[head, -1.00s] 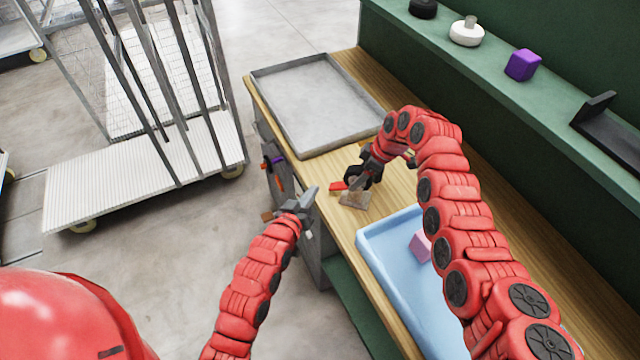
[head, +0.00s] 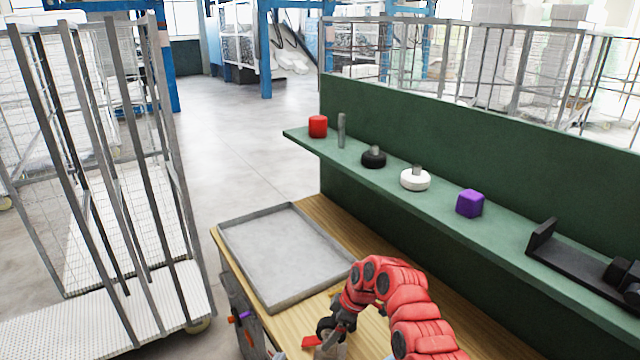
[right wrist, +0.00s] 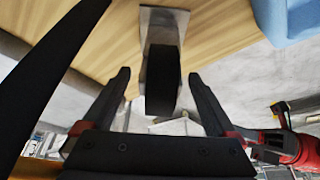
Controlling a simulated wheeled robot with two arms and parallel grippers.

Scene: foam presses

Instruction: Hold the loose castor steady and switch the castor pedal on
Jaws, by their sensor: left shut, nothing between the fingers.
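The loose castor stands on the wooden bench at the bottom of the head view, with a dark wheel (head: 325,327), a metal plate (head: 331,352) and a red pedal (head: 310,342) on its left. My right gripper (head: 338,330) is at the castor. In the right wrist view my right gripper (right wrist: 158,76) is open, its fingers either side of the black wheel (right wrist: 162,85) with small gaps. The castor's plate (right wrist: 165,18) shows behind the wheel. My left gripper (right wrist: 279,112) shows small at the right of that view, apart from the castor; it is outside the head view. The pedal's position is unclear.
A grey tray (head: 240,235) lies on the bench behind the castor. A wire trolley (head: 110,300) stands left. A blue tray (right wrist: 290,20) shows in the right wrist view.

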